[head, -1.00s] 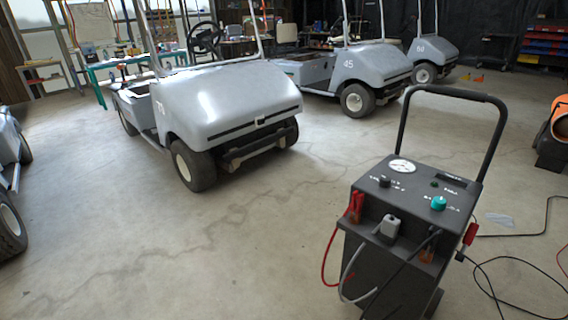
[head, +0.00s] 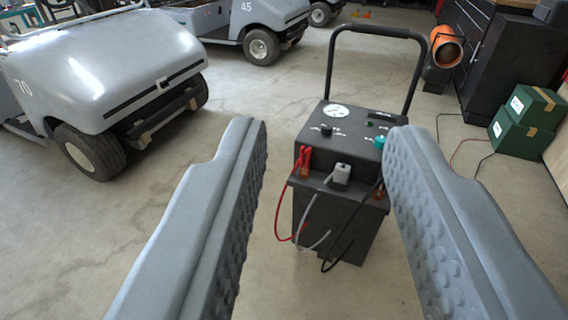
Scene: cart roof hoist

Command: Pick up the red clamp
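The red clamp (head: 305,160) hangs on the left side of the front of a dark wheeled charger (head: 345,155), with a red cable looping down below it. A grey connector (head: 341,174) sits beside it on the charger's front ledge. My gripper (head: 325,140) shows as two grey fingers with dimpled inner faces, spread wide apart. Nothing is between the fingertips close up; the charger stands beyond them, framed by the gap. The right finger covers part of the charger's right side.
A grey cart marked 70 (head: 130,65) stands at left, and another marked 45 (head: 245,22) stands behind. An orange heater (head: 446,47), a dark cabinet (head: 500,70) and green boxes (head: 525,120) are at right. The charger has a tall black handle (head: 375,32). Open concrete floor lies between.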

